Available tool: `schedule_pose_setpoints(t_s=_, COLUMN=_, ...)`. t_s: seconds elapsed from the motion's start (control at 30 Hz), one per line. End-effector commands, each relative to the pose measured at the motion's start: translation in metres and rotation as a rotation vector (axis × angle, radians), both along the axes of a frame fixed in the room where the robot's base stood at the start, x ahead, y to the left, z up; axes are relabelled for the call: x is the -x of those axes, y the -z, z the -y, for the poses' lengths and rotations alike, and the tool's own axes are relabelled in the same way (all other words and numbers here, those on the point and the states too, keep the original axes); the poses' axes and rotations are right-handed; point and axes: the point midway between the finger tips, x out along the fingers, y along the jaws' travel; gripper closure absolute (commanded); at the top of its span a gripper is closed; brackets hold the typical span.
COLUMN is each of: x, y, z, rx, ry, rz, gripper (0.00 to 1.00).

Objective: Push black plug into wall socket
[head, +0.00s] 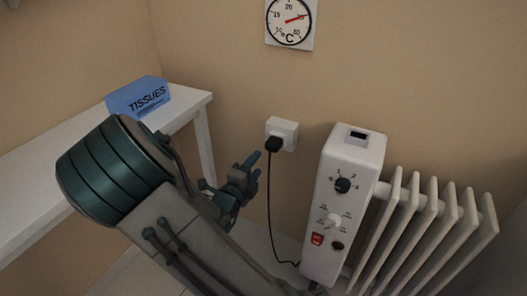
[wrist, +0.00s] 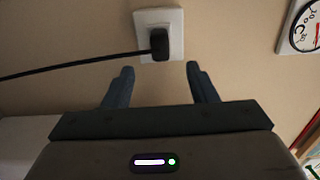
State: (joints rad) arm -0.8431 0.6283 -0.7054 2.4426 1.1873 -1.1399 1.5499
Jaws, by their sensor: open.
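The black plug (head: 273,144) sits at the white wall socket (head: 283,131) in the head view, with its cable hanging down to the heater. I cannot tell how deep the plug is seated. In the wrist view the plug (wrist: 159,44) is at the right part of the socket (wrist: 150,20), and its cable runs off left. My gripper (head: 252,166) is open and empty, just left of and below the plug in the head view. In the wrist view its two fingers (wrist: 159,75) are spread on either side below the plug, apart from it.
A white oil heater (head: 340,200) with knobs and fins stands right of the socket. A white table (head: 180,110) with a blue tissue box (head: 137,97) is at the left. A thermometer (head: 291,22) hangs above; it also shows in the wrist view (wrist: 304,28). The cable (head: 270,220) hangs close to my gripper.

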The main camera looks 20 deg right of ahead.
Motion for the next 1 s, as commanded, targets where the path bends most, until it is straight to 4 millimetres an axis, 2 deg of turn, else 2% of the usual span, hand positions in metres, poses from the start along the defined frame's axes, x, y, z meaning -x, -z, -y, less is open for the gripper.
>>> schedule_pose_setpoints(t_s=0.1, x=0.012, y=-0.002, z=-0.016, rx=0.0, ry=-0.003, rz=-0.001, gripper=0.48)
schedule_pose_setpoints(t_s=0.23, x=0.019, y=-0.001, z=-0.024, rx=0.0, ry=-0.001, rz=-0.001, gripper=0.48)
schedule_pose_setpoints(t_s=0.83, x=0.021, y=-0.001, z=-0.027, rx=-0.006, ry=-0.002, rz=-0.007, gripper=0.48)
schedule_pose_setpoints(t_s=1.0, x=0.012, y=-0.014, z=-0.029, rx=-0.084, ry=-0.054, rz=-0.127, gripper=0.48)
